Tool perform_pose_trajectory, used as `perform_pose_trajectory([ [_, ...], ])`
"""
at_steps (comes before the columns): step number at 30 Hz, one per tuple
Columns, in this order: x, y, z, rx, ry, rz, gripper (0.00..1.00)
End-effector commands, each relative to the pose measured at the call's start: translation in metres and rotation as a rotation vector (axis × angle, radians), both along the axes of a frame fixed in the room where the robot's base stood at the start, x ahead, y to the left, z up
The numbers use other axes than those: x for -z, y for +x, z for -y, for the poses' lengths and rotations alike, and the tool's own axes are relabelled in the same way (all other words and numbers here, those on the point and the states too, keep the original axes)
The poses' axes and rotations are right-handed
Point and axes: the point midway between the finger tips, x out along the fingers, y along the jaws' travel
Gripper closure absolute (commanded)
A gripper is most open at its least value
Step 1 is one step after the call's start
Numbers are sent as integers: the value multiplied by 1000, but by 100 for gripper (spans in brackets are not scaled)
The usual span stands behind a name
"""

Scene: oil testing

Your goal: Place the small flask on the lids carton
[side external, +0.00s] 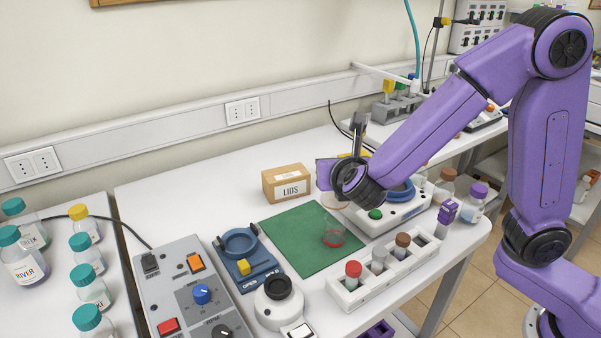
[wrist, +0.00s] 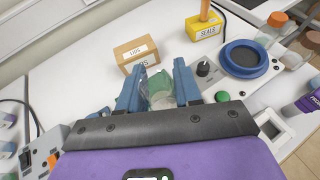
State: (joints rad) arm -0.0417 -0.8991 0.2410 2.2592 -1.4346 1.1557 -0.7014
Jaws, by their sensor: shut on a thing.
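The small flask (side external: 334,233) is clear glass with a little red liquid at its base. It appears over the green mat in the side external view; I cannot tell whether its base touches the mat. My gripper (side external: 333,203) is shut on the flask from above. In the wrist view, the flask (wrist: 160,98) shows between the two blue fingers of my gripper (wrist: 157,80). The lids carton (side external: 288,184) is a brown box standing on the table behind the mat, left of my gripper. It also shows in the wrist view (wrist: 135,52), beyond the fingers.
The green mat (side external: 285,240) lies mid-table. A white rack (side external: 385,273) with capped vials stands in front, a white device (side external: 395,217) to the right. A yellow seals box (wrist: 205,28) is right of the carton. The table left of the carton is clear.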

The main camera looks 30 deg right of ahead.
Motion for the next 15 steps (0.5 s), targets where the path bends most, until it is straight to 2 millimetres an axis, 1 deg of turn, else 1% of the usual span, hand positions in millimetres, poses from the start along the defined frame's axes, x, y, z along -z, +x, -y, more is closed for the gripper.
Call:
perform_pose_trajectory([
  [1,-4,9,2,6,7,0,99],
  [5,-17,37,10,8,16,-5,99],
  [9,-33,66,22,6,16,-3,99],
  [12,-44,83,32,3,11,2,99],
  [15,-53,95,41,1,3,7,99],
])
